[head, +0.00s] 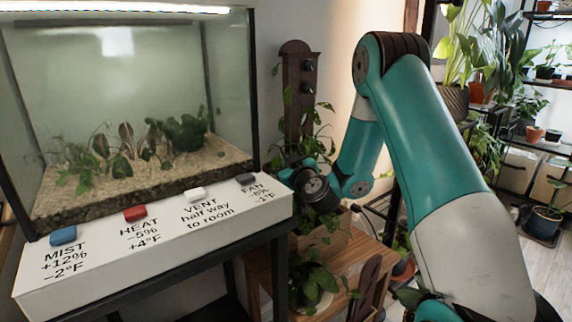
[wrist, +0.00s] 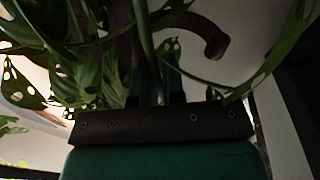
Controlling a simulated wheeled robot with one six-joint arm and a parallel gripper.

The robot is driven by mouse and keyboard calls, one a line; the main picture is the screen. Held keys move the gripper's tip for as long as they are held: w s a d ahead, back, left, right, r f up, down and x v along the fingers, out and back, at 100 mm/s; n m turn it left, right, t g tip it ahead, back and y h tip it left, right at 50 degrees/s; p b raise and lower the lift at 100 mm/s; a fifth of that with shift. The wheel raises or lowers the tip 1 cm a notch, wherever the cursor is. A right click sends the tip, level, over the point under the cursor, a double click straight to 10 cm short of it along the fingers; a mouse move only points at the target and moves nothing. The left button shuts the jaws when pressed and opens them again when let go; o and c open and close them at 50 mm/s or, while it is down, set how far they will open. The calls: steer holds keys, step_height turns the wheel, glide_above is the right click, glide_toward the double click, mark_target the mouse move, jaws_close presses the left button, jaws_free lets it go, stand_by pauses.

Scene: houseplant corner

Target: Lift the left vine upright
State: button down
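A dark wooden post (head: 299,75) with dark clips (head: 307,66) stands upright behind the planter (head: 325,245) in the head view. Vine leaves (head: 318,146) hang around the post, mostly to its right. My gripper (wrist: 155,85) is low among the leaves; in the head view its fingers are hidden behind my wrist. In the wrist view the fingers are close together with a green vine stem (wrist: 146,45) between them, and they look shut on it. Perforated leaves (wrist: 90,75) hang to the left and a thin stem (wrist: 270,68) curves at right. I cannot tell which vine this is.
A glass terrarium (head: 130,90) stands at left above a white panel with blue (head: 63,236), red (head: 135,213), white (head: 195,194) and grey buttons. A potted plant (head: 312,282) sits on the wooden stand (head: 365,258). Plant shelves stand at right.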

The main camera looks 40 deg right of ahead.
steer(key=shift+d+r, duration=0.15)
steer(key=shift+d, duration=0.2)
steer(key=d+m, duration=0.1)
steer(key=d, duration=0.1)
steer(key=d+m+p, duration=0.1)
steer(key=d, duration=0.1)
steer(key=shift+d+r+m+g, duration=0.2)
steer(key=shift+m+g, duration=0.1)
steer(key=shift+m, duration=0.1)
steer(key=c, duration=1.2)
jaws_free()
steer(key=shift+a, duration=0.1)
